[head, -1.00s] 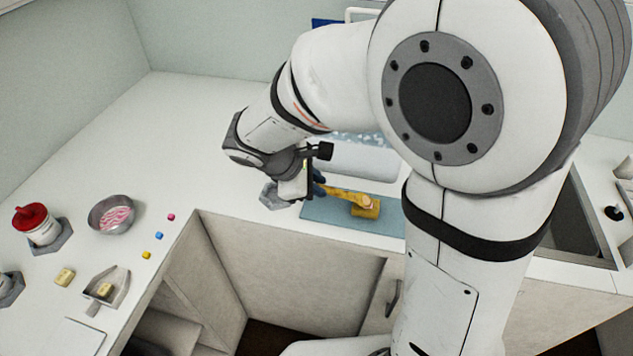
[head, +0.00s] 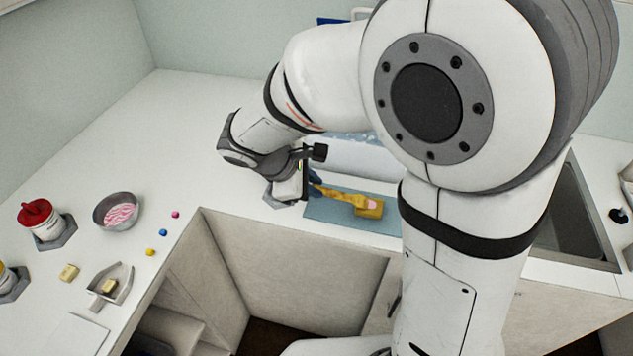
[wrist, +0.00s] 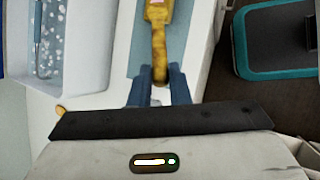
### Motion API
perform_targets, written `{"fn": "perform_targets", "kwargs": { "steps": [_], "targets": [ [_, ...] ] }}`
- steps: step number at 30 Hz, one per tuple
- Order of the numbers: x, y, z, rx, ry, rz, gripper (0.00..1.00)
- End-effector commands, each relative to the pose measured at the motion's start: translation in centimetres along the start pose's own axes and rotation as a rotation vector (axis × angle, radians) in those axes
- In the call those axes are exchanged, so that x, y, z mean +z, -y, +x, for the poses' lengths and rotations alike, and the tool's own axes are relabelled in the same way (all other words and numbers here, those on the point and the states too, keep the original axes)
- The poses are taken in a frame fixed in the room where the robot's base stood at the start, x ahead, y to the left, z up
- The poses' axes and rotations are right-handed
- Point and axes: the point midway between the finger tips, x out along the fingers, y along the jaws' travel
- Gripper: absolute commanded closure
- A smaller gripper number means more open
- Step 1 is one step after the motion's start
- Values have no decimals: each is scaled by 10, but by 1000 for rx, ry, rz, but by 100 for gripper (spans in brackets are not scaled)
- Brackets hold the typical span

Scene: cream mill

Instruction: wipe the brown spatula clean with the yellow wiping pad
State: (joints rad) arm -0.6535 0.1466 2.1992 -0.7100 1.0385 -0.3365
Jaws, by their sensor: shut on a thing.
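The brown spatula (head: 340,193) is yellow-brown. My gripper (wrist: 158,74) has blue fingers shut on its handle, which extends forward in the wrist view (wrist: 158,45). The gripper also shows in the head view (head: 314,180), partly hidden by my wrist. The spatula's far end is over the yellow wiping pad (head: 374,212), with a pink patch on it. Whether the end touches the pad, I cannot tell. The pad lies on a blue mat (head: 335,212). In the wrist view the far end is cut off at the top edge.
A whitish container (head: 365,158) stands behind the mat. At left are a metal bowl (head: 117,212) with pink contents, a red-lidded jar (head: 43,222), a scoop (head: 112,285) and small coloured pieces (head: 162,233). A sink (head: 575,225) is at right. The counter's back left is clear.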

Motion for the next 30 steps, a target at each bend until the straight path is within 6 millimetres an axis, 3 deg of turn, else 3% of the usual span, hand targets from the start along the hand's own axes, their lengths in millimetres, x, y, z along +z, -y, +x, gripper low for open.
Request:
{"fn": "perform_targets", "kwargs": {
  "steps": [14,30],
  "targets": [
    [13,-4,9,0,2,-1,100],
    [0,0,1,0,1,1,100]
  ]
}}
